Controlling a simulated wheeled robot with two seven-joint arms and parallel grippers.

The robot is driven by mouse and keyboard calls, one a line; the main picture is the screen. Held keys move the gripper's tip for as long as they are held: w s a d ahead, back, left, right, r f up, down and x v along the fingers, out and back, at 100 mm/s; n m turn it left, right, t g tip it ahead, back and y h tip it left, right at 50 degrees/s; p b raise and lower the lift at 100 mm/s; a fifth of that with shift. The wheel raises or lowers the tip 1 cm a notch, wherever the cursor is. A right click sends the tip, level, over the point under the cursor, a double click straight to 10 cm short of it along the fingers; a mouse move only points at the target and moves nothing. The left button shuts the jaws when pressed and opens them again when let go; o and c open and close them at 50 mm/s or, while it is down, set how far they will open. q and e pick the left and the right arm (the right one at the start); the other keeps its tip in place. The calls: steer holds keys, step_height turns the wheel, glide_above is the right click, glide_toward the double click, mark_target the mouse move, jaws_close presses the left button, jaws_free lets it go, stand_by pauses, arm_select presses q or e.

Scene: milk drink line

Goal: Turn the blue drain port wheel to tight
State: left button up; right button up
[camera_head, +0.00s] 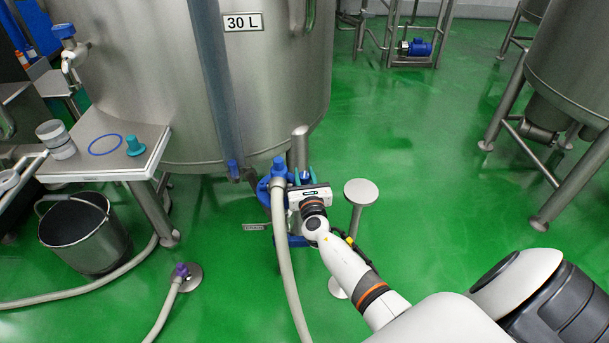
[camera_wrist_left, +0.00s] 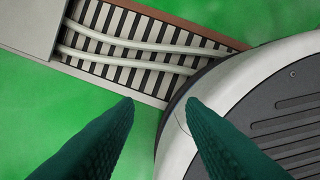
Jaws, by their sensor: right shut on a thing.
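The blue drain port wheel (camera_head: 264,189) is at the foot of the steel tank in the head view, by a small sign that seems to read drain. It is largely hidden by my right gripper and the pale hose, so its turn position cannot be read. My right gripper (camera_head: 304,178) reaches in from the lower right and is shut on the wheel; its teal fingertips are partly hidden by its body. In the left wrist view my left gripper (camera_wrist_left: 160,101) has its two dark green fingers apart, with nothing between them. The left arm is not in the head view.
The pale hose (camera_head: 287,265) runs down from the port. A steel post with a round top (camera_head: 360,192) stands right of my gripper. A bucket (camera_head: 85,238) and side table (camera_head: 90,168) are at left. The left wrist view shows a floor grate (camera_wrist_left: 140,45).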

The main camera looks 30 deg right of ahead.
mark_target(305, 179)
steer(key=o, duration=0.7)
